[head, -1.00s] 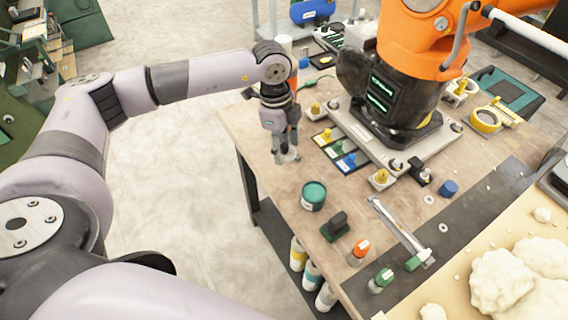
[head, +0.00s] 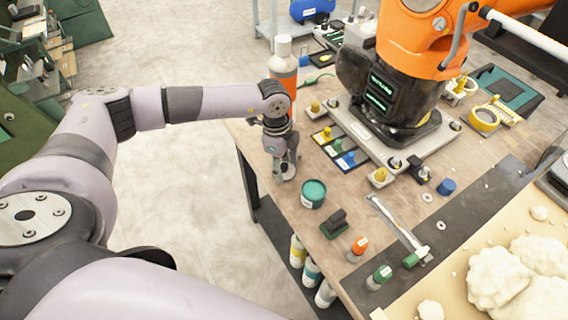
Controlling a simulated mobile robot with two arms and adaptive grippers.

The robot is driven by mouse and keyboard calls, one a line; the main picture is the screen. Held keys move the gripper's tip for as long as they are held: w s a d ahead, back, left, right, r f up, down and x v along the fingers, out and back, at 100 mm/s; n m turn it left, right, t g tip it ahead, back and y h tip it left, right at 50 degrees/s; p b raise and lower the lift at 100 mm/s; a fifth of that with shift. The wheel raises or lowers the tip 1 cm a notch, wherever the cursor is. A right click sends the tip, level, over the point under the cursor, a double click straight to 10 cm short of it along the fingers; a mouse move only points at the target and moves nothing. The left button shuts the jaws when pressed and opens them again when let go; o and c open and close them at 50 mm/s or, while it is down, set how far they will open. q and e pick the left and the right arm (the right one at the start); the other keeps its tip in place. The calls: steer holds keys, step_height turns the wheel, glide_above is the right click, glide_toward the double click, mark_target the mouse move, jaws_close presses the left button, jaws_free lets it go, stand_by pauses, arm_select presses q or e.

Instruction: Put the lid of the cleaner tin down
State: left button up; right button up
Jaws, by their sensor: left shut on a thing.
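My left gripper (head: 285,168) points down over the left edge of the wooden table, behind and left of the teal tin. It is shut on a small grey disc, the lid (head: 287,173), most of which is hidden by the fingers. The lid is at or just above the tabletop; I cannot tell whether it touches. My right gripper is not in view.
Colored-knob plates (head: 345,160) lie right of the gripper. An orange-and-white bottle (head: 283,70) stands behind my wrist. A dark-handled block (head: 334,224) and orange-capped bottle (head: 358,248) stand in front of the tin. The orange robot's base (head: 395,125) fills the back.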

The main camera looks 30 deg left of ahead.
arm_select(q)
steer(key=o, duration=0.6)
steer(key=shift+r, duration=0.25)
steer(key=shift+a+r, duration=0.1)
steer(key=shift+r, duration=0.15)
step_height(320, 180, up, 11)
steer(key=a+b, duration=0.1)
steer(key=shift+b, duration=0.4)
steer(key=shift+s+a, duration=0.1)
steer(key=shift+s, duration=0.05)
